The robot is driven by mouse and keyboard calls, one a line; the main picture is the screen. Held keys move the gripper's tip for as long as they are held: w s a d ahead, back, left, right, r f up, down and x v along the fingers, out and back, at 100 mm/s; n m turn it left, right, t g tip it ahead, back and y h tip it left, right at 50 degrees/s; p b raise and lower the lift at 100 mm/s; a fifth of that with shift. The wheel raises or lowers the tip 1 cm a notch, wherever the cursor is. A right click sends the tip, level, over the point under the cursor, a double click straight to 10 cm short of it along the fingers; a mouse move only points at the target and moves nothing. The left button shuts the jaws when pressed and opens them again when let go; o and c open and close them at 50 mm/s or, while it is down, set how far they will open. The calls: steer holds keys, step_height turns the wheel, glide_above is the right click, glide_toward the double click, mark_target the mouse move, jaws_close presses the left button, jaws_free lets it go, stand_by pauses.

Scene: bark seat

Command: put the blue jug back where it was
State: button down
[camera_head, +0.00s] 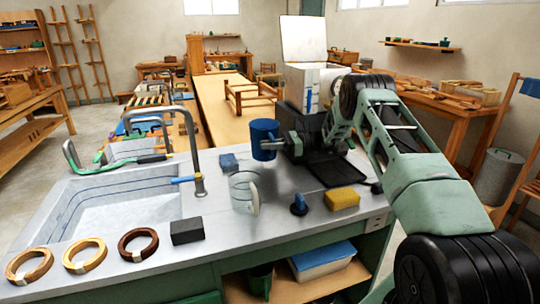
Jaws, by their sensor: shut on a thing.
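The blue jug (262,134) is upright near the back of the grey worktop (225,222), right of the sink. My gripper (277,144) comes in from the right and is shut on the jug at its right side, by the handle. The fingertips are small and partly hidden, so the exact grip is unclear. I cannot tell whether the jug's base touches the worktop or hangs just above it.
A clear jug (243,192) stands in front of the blue jug, and a blue sponge (229,162) lies to its left. A yellow sponge (342,198), blue knobbed item (299,205), dark block (187,231) and dark mat (333,171) lie around. The sink (120,204) and tap (198,165) are left.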

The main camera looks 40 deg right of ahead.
steer(key=shift+d+f+p, duration=0.2)
steer(key=shift+f+p, duration=0.3)
steer(key=shift+f, duration=1.75)
steer(key=c, duration=1.5)
jaws_free()
steer(key=shift+o, duration=0.2)
